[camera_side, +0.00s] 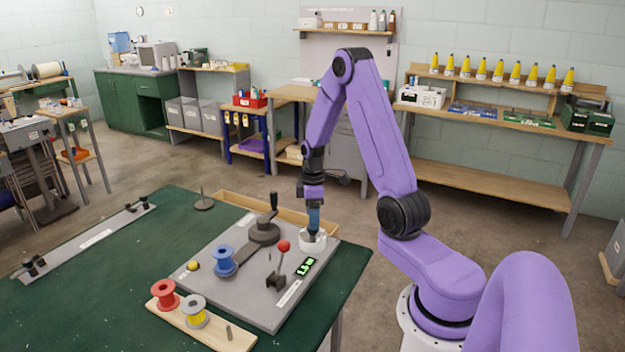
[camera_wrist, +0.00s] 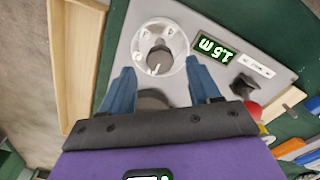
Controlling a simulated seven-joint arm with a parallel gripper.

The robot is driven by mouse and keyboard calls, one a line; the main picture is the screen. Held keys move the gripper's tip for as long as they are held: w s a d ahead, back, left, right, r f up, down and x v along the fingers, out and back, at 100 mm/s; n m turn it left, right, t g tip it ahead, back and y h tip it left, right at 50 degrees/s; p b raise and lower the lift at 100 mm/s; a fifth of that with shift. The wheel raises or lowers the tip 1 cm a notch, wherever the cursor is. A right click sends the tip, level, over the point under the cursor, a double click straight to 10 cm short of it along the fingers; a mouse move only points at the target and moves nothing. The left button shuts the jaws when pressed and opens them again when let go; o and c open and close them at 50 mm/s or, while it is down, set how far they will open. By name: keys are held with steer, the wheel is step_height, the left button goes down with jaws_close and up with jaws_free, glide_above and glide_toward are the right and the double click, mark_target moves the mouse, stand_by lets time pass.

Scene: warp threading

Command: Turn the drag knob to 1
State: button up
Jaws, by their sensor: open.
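The drag knob (camera_wrist: 160,55) is a dark grey knob on a round white dial (camera_wrist: 177,36) with dark marks, too small to read surely. A white line on the knob faces the lower side of the wrist view. My gripper (camera_wrist: 158,67) is open, its two blue fingers on either side of the knob with gaps showing; nothing is held. In the side view, my gripper (camera_side: 314,229) points down over the white dial (camera_side: 312,244), and the fingers hide most of the knob. Whether a finger touches the dial I cannot tell.
The grey panel (camera_side: 230,295) also carries a digital display (camera_side: 306,267) reading about 1.5 m, a red-balled lever (camera_side: 283,248), a crank winder (camera_side: 264,231), a blue spool (camera_side: 224,261) and a yellow button (camera_side: 193,266). Red and yellow spools stand on a wooden board (camera_side: 215,337) in front.

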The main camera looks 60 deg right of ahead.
step_height(320, 180, up, 15)
stand_by(0.4)
steer(key=shift+f, duration=0.1)
steer(key=s+a+n, duration=0.1)
steer(key=s+a, duration=0.1)
steer(key=a, duration=0.8)
steer(key=s+a+n, duration=0.2)
steer(key=a, duration=0.8)
steer(key=s+a+n, duration=0.1)
steer(key=s+a, duration=0.3)
steer(key=s, duration=0.5)
steer(key=s+a+n, duration=0.1)
steer(key=s+a, duration=0.3)
steer(key=s, duration=0.5)
steer(key=shift+s+a+f+n, duration=0.3)
steer(key=shift+s+a+f, duration=0.05)
steer(key=shift+a+f, duration=0.1)
